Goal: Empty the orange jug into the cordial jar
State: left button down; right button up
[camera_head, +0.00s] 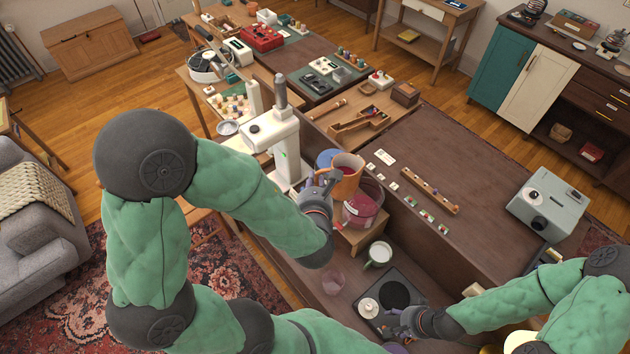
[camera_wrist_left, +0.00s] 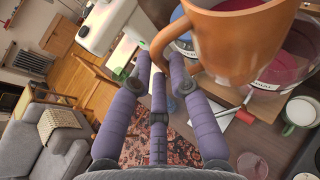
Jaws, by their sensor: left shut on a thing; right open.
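The orange jug (camera_head: 346,182) shows red liquid inside its rim and looks about upright. My left gripper (camera_head: 326,186) is shut on its handle; the left wrist view shows the handle between the fingers (camera_wrist_left: 152,62) and the jug (camera_wrist_left: 250,45) filling the upper right. The cordial jar (camera_head: 362,212), clear with dark red contents and a pale label, is just below and right of the jug in the head view. It also shows partly behind the jug in the left wrist view (camera_wrist_left: 292,68). My right gripper (camera_head: 398,320) is open and empty, low in the head view.
The jar stands on a small wooden stand (camera_head: 350,241). A green-handled mug (camera_head: 378,254), a clear glass (camera_head: 333,281) and a dark hob (camera_head: 394,293) are in front. A white press-like machine (camera_head: 276,140) stands to the left. The brown worktop on the right is mostly clear.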

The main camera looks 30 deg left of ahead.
pick_arm(q)
jog(key=shift+f+b, duration=0.3)
jog(key=shift+f, duration=0.2)
pick_arm(e)
jog(key=shift+f, duration=0.35)
pick_arm(q)
jog(key=shift+r+p, duration=0.25)
jog(key=shift+p, duration=0.15)
pick_arm(e)
jog(key=shift+r, duration=0.4)
pick_arm(q)
jog(key=shift+s+a+r+m+g+y+p, duration=0.15)
jog(key=shift+r+m+g+y+p, duration=0.65)
jog(key=shift+p, duration=2)
pick_arm(e)
jog(key=shift+r, duration=2.8)
pick_arm(q)
jog(key=shift+r+m+p, duration=0.6)
jog(key=shift+p, duration=0.7)
pick_arm(e)
jog(key=shift+r, duration=1.3)
pick_arm(q)
jog(key=shift+f, duration=0.4)
pick_arm(e)
jog(key=shift+f, duration=0.1)
pick_arm(q)
jog(key=shift+f+m+y, duration=0.3)
jog(key=shift+f, duration=0.1)
